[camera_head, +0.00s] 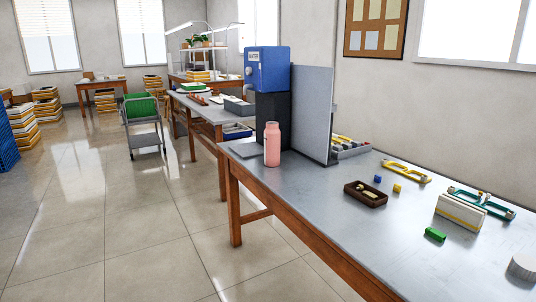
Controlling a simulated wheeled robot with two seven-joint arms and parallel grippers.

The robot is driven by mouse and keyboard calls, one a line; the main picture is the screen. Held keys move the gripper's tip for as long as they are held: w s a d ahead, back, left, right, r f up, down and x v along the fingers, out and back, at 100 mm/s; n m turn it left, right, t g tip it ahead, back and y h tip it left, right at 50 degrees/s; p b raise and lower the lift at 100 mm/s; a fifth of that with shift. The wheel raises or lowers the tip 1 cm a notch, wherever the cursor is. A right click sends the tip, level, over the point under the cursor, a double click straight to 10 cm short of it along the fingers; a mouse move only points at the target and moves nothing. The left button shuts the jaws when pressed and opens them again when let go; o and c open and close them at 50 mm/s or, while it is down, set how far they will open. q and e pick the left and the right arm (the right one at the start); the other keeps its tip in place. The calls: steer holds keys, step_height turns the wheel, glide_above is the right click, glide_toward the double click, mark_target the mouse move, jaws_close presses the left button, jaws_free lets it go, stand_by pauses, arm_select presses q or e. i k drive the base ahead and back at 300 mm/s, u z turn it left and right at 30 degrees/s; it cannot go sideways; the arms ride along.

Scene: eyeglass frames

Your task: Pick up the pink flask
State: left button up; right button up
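The pink flask (272,146) stands upright near the far left corner of the grey-topped table (330,205). It is in front of a black stand with a blue box on top, and to the left of a grey upright panel. Nothing covers the flask in this view. Neither of my grippers shows in the head view.
The blue box (267,73) and grey panel (312,110) rise behind the flask. A dark brown tray (365,194), a yellow frame (406,171), a white-and-yellow block (460,214) and a green block (435,235) lie to the right. Open floor (110,220) spreads left.

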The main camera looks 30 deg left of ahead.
mark_target(272, 136)
steer(key=u, duration=1.8)
steer(key=i, duration=1.1)
steer(key=u, duration=0.05)
